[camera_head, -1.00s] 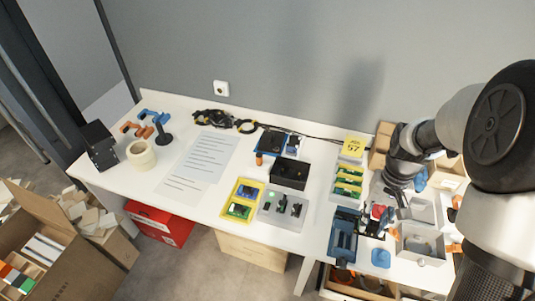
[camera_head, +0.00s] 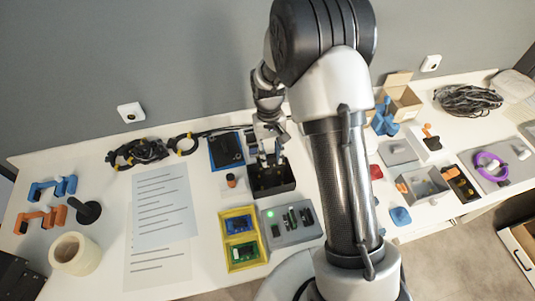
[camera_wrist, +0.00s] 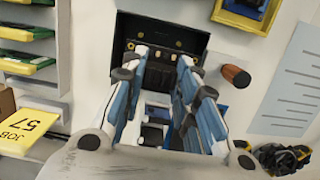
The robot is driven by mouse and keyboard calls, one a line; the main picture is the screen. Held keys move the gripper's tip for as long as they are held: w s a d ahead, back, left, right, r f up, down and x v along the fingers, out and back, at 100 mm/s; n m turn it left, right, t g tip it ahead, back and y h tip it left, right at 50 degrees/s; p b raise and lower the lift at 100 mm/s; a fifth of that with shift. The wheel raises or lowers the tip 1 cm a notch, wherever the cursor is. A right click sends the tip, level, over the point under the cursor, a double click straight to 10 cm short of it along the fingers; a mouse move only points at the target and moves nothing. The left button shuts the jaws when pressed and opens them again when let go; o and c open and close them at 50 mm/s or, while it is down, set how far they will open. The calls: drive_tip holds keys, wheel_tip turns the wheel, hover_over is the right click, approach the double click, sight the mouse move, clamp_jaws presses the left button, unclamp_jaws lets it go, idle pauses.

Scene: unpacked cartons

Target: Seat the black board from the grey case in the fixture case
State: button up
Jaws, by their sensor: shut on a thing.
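An open black box-shaped case (camera_head: 284,189) stands on the white table, in the middle of the head view. My gripper (camera_head: 268,163) reaches down into it. In the wrist view my gripper (camera_wrist: 162,62) has its fingers inside the same case, shut on a dark part that looks like the black board (camera_wrist: 156,47) with brass-coloured dots. It blends with the dark interior, so I cannot tell whether it rests on the bottom. A grey case (camera_head: 304,236) with a green light and several small upright parts stands just in front of the black one.
A yellow tray (camera_head: 227,260) with a blue and a green board is left of the grey case. Cables (camera_head: 140,153) lie further left. My arm hides part of the table.

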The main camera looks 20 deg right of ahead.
sight(271, 163)
drive_tip(key=shift+w+f, duration=0.1)
drive_tip(key=shift+s+d+f+b, duration=0.1)
drive_tip(key=shift+s+f+b, duration=0.2)
drive_tip(key=shift+f+b, duration=0.15)
drive_tip(key=shift+f, duration=0.3)
wheel_tip(271, 163, down, 3)
drive_tip(key=shift+r+b, duration=0.15)
drive_tip(key=shift+b, duration=1.1)
drive_tip(key=shift+r, duration=0.1)
drive_tip(key=shift+w, duration=0.1)
drive_tip(key=shift+f, duration=0.25)
drive_tip(key=shift+f+b, duration=1.75)
drive_tip(key=shift+f, duration=1.4)
